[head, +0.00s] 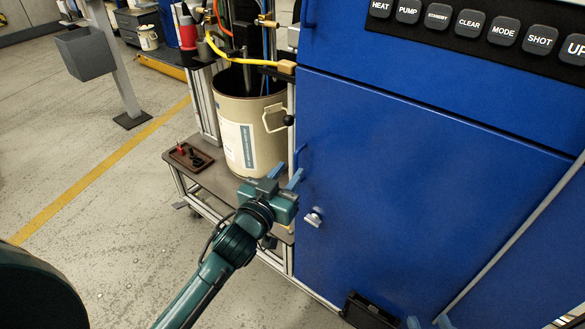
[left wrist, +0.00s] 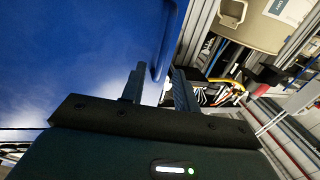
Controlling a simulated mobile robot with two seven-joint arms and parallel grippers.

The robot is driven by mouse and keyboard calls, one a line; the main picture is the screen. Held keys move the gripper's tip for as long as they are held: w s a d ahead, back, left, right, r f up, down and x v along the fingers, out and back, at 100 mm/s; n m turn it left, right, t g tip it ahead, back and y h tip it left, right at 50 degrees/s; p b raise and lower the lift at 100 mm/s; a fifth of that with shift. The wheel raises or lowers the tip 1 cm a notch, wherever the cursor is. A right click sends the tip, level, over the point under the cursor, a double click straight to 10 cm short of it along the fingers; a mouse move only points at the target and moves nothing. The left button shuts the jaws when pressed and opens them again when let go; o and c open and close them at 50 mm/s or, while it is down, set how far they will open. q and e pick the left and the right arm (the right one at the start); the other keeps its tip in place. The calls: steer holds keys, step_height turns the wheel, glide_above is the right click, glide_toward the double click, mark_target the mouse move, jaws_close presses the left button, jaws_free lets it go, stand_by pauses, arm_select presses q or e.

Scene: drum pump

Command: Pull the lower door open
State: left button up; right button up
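The lower door (head: 410,180) is a large blue panel under the button strip and looks shut. A blue bar handle (head: 299,157) is on its left edge, with a silver latch knob (head: 313,218) below. My left gripper (head: 285,175) is open at the door's left edge, close to the handle's lower end. In the left wrist view its fingers (left wrist: 158,88) stand apart, with the handle's end (left wrist: 157,72) showing between or just beyond them; contact cannot be told. My right gripper (head: 428,322) shows only two spread fingertips at the bottom edge, low before the cabinet.
A beige drum (head: 245,132) stands on a metal frame left of the cabinet, with hoses above. A small brown tray (head: 188,156) lies on the frame. A black box (head: 368,311) sits at the cabinet's foot. The floor (head: 90,225) to the left is clear.

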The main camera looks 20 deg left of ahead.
arm_select(q)
steer(key=shift+w+d, duration=0.2)
steer(key=shift+w, duration=1.2)
steer(key=shift+c, duration=0.2)
jaws_close()
